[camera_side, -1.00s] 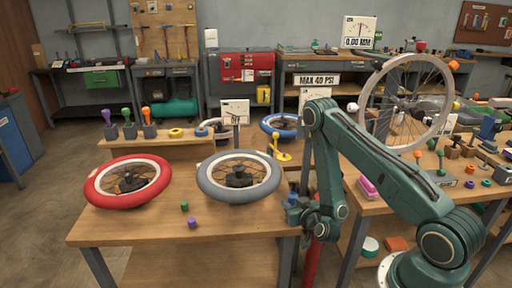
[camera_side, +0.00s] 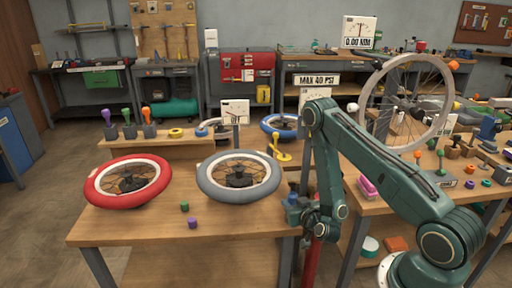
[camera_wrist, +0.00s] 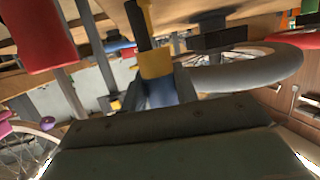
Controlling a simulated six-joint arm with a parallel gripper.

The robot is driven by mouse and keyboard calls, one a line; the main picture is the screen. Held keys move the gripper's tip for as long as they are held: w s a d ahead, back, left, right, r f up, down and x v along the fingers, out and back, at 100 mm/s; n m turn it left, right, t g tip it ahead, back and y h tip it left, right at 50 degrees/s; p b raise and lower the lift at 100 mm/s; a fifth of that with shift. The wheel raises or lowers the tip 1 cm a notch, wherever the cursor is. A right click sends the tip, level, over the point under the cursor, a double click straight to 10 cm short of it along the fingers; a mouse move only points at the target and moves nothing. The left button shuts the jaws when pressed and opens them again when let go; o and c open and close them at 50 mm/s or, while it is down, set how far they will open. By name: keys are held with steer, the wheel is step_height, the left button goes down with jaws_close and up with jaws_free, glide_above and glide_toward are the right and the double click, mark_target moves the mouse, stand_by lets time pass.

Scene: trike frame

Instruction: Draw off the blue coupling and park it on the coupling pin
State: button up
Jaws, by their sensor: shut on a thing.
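My gripper (camera_side: 298,212) is at the right end of the front bench, in front of and right of the grey-tyred wheel (camera_side: 238,200). It is shut on a small blue piece, the blue coupling (camera_side: 292,199), partly hidden by the jaws and wrist. In the wrist view a blue piece (camera_wrist: 165,92) shows just beyond the dark gripper body, directly against a yellow part (camera_wrist: 155,62) with a black stem. I cannot tell whether the blue and yellow parts are joined. I cannot pick out the coupling pin with certainty. A yellow stand (camera_side: 282,156) is behind my gripper.
A red-tyred wheel (camera_side: 128,181) lies at the left of the bench. Small green (camera_side: 184,206) and purple (camera_side: 192,223) pieces lie in front. A red cylinder (camera_wrist: 38,35) is close by in the wrist view. The bench's front middle is mostly clear.

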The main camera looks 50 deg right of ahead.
mark_target(293, 190)
steer(key=shift+f, duration=1.75)
stand_by(0.6)
steer(key=o, duration=1.1)
steer(key=shift+o, duration=0.2)
steer(key=shift+r, duration=0.15)
step_height(293, 190, up, 9)
steer(key=shift+r, duration=0.1)
steer(key=w+a+r+n+y, duration=0.4)
steer(key=a+r+y, duration=0.1)
steer(key=r, duration=0.4)
steer(key=w+a+r+n+t+y, duration=0.1)
steer(key=w+a+r+n+y, duration=0.4)
steer(key=r, duration=0.3)
steer(key=shift+a+r+t+y, duration=0.3)
steer(key=shift+a+r+y, duration=0.1)
steer(key=shift+a, duration=0.45)
